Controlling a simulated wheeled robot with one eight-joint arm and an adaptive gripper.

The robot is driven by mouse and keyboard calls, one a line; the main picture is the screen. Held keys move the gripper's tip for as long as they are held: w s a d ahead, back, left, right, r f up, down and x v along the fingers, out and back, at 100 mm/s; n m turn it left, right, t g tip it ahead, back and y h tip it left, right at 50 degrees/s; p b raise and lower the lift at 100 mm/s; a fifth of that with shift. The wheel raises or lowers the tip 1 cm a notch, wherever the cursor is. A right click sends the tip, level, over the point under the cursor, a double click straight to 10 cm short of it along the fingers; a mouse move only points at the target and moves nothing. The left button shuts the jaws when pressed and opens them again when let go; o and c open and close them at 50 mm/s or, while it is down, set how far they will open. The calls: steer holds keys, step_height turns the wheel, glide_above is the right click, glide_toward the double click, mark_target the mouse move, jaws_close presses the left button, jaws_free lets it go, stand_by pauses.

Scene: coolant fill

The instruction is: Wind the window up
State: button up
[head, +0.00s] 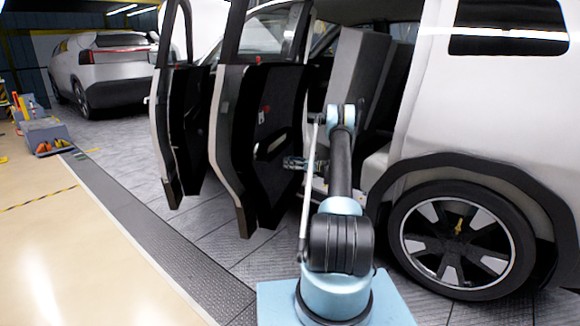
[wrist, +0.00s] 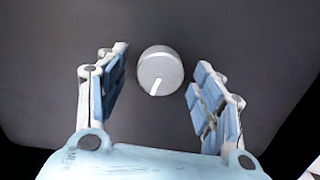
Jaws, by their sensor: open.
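In the wrist view, a round grey knob (wrist: 160,71) with a white line on its face stands on a dark panel (wrist: 250,35). The line points down and slightly left. My gripper (wrist: 158,64) is open, with one finger on each side of the knob and a gap on both sides. In the head view my gripper (head: 293,163) is beside the inner side of the open rear car door (head: 282,105). The knob cannot be made out there. The rear door's window opening (head: 268,32) is at the top, and its glass height is unclear.
The open front door (head: 185,115) stands left of the rear door. The car body and rear wheel (head: 455,240) are close on the right. A grey seat or box shape (head: 355,70) is inside the doorway. Floor at the left is clear, with a tool bin (head: 45,135) farther back.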

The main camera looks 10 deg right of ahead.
steer(key=c, duration=1.1)
steer(key=shift+o, duration=0.2)
